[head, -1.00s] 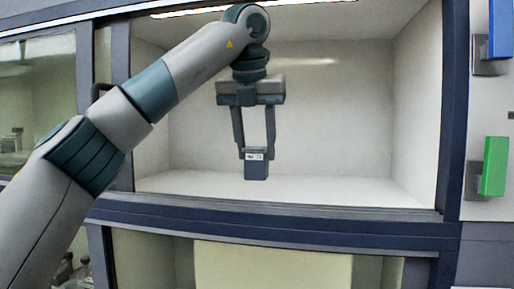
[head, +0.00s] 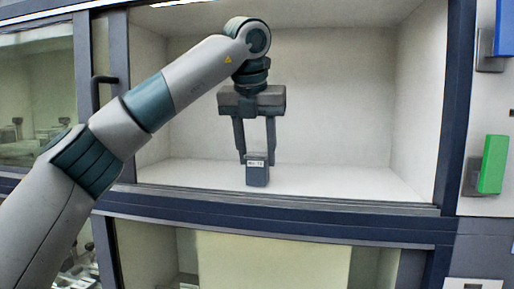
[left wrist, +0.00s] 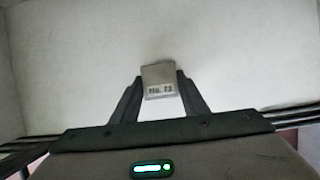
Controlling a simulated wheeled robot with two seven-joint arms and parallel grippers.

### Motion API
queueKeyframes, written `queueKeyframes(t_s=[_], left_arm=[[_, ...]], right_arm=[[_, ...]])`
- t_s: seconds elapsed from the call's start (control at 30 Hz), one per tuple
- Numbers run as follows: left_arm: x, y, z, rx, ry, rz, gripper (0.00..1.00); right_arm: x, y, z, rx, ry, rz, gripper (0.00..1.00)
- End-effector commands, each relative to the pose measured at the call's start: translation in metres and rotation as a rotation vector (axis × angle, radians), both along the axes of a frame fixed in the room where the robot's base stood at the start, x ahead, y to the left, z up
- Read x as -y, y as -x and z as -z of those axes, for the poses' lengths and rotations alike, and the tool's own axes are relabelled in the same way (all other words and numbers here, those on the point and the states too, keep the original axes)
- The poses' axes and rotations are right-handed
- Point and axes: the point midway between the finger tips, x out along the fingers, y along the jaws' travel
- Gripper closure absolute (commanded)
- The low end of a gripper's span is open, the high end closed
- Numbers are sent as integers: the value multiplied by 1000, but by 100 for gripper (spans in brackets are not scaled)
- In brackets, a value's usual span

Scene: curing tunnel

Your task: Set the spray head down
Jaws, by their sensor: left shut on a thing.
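The spray head (head: 257,175) is a small dark grey block with a white label at its top. My left gripper (head: 257,160) points straight down inside the white chamber and is shut on the spray head from both sides. The block is upright, low over the chamber floor (head: 340,180); I cannot tell whether its underside touches the floor. In the left wrist view the spray head (left wrist: 159,82) sits between the fingertips, and its label reads "No. 13" or similar. My right gripper is not in view.
The chamber's front sill (head: 300,202) runs below the opening. A dark post (head: 450,110) bounds it at the right, and a door handle (head: 101,90) is at the left. A green block (head: 492,164) and a blue block (head: 503,28) are on the right panel. The chamber floor around the block is clear.

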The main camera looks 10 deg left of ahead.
Motion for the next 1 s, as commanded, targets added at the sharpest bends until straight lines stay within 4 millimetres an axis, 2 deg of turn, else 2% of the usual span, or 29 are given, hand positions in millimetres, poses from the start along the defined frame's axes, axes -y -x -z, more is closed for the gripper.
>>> queueKeyframes(t_s=[0.4, 0.43, 0.5, 1.0], left_arm=[[0, 0, 4, 2, 1, -1, 98], [0, 0, 4, 1, 1, 0, 57], [0, 0, 4, 1, 0, 0, 41], [1, 1, -1, 2, 1, 0, 41]], right_arm=[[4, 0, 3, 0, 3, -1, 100], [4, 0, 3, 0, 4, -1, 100], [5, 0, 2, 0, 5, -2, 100], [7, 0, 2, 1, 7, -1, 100]])
